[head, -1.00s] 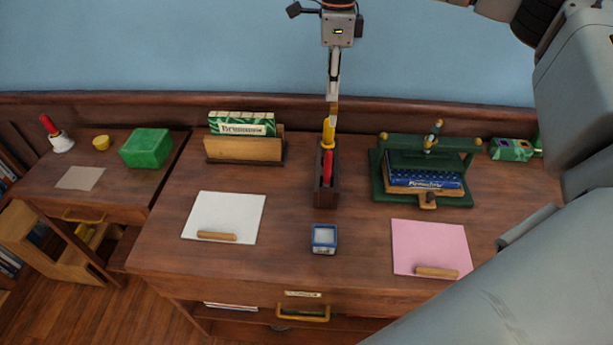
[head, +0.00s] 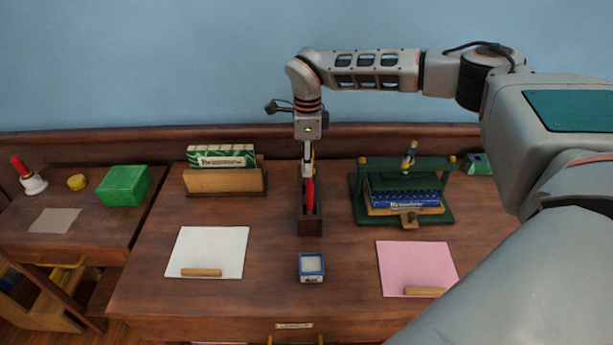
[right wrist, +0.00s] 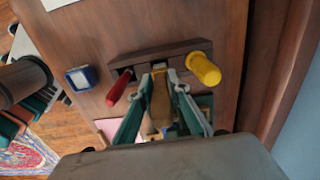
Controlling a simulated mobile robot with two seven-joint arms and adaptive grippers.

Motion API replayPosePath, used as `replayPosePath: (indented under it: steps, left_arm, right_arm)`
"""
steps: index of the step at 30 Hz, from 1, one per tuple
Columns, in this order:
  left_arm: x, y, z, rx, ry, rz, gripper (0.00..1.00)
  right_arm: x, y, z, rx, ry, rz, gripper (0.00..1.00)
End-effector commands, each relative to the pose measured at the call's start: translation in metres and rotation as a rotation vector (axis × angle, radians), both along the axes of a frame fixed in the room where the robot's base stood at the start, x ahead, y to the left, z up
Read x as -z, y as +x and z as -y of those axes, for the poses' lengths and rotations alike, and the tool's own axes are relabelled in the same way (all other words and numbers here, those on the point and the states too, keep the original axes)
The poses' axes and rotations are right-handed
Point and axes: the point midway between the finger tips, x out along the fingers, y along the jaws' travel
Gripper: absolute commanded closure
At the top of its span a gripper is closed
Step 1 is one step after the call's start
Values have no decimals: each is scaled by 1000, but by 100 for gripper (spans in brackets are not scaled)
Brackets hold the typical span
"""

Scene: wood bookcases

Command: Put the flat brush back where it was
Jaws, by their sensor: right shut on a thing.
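The flat brush (right wrist: 160,100) is a tan, wood-coloured piece between the fingers of my right gripper (right wrist: 161,72) in the right wrist view. The dark wood holder (head: 311,226) stands on the desk under the gripper, which also shows in the head view (head: 308,168). A red handle (right wrist: 118,88) and a yellow handle (right wrist: 203,68) stand in the holder, one on each side of the gripper. The brush's far end lies over the holder's middle; I cannot tell whether it is inside. My left gripper is not in view.
A small blue-edged box (head: 311,267) sits in front of the holder. A green press (head: 402,162) with books stands to the right, a wooden card rack (head: 225,181) to the left. White paper (head: 208,250) and pink paper (head: 415,264) lie nearer the front.

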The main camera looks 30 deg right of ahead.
Motion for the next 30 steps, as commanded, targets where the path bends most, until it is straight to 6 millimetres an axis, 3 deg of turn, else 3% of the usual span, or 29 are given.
replayPosePath:
  steps: [5,13,25,26,27,30]
  left_arm:
    - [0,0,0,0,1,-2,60]
    - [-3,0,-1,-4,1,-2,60]
    - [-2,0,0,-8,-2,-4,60]
    - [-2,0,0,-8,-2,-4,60]
    - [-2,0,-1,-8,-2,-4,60]
    - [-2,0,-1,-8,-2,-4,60]
  right_arm:
    - [10,0,0,-1,1,-1,100]
    - [45,0,-1,0,0,-1,100]
    - [50,0,0,-1,0,1,100]
    - [50,0,0,-1,0,1,80]
    - [50,0,0,-1,0,1,70]
    - [50,0,0,-1,0,1,66]
